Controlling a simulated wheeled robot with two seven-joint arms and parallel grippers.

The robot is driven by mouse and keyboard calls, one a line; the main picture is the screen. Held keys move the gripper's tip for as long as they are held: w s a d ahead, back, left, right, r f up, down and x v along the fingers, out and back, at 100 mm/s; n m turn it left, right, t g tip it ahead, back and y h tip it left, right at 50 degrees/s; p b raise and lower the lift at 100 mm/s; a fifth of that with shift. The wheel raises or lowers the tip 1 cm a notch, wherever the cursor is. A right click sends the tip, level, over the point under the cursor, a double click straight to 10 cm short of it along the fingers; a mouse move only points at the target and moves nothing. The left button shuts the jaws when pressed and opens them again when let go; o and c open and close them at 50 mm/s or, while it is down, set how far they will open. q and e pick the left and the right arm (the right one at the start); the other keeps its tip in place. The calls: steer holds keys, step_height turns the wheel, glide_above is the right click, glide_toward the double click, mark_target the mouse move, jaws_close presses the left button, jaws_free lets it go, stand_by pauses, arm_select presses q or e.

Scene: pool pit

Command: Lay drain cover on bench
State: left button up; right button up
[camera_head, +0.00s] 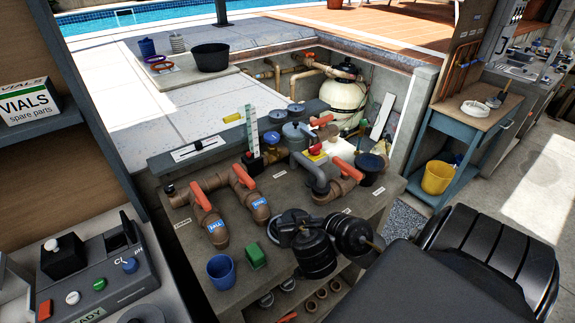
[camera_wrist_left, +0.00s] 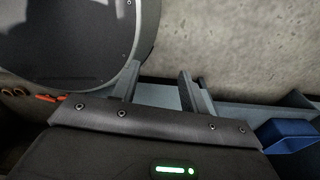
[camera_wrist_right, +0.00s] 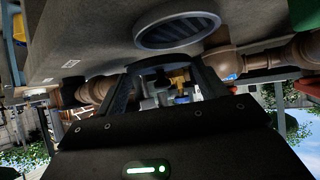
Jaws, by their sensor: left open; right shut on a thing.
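In the right wrist view a round grey slatted grille, the drain cover (camera_wrist_right: 178,32), shows just beyond my right gripper (camera_wrist_right: 164,70), near a concrete surface. That gripper is shut on a dark part between its fingertips, which I take to be part of the cover; the exact grip is hard to see. In the head view my dark right arm hides that gripper and the cover. My left gripper (camera_wrist_left: 160,82) is open and empty beside a pale concrete surface. A wooden-topped bench (camera_head: 450,115) with a blue frame stands at right, holding a white round dish (camera_head: 476,108).
A concrete counter (camera_head: 225,265) carries brown pipes with orange valve handles (camera_head: 250,177), a blue cup (camera_head: 221,270) and a green block (camera_head: 256,257). A yellow bucket (camera_head: 437,178) stands on the bench's lower shelf. A control box (camera_head: 95,265) is at lower left.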

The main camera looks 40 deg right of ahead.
steer(key=w+b, duration=0.1)
steer(key=w+d+b, duration=0.1)
steer(key=w+d+f+b, duration=0.1)
steer(key=w+b, duration=0.1)
steer(key=shift+d, duration=0.15)
steer(key=w, duration=0.1)
steer(key=w+d+r, duration=0.1)
steer(key=w+d+p, duration=0.1)
steer(key=shift+d+r, duration=0.1)
steer(key=shift+r, duration=0.15)
steer(key=w+d, duration=0.2)
steer(key=w, duration=0.1)
steer(key=w+d, duration=0.1)
steer(key=w, duration=0.1)
steer(key=shift+d+f, duration=0.1)
steer(key=shift+f, duration=0.15)
steer(key=shift+f+b, duration=1.15)
steer(key=shift+f, duration=0.65)
arm_select(q)
step_height(320, 180, down, 7)
steer(key=w, duration=0.1)
steer(key=shift+w+r, duration=0.15)
arm_select(e)
steer(key=shift+s, duration=0.1)
steer(key=shift+f, duration=0.1)
steer(key=o, duration=0.7)
steer(key=shift+o, duration=0.2)
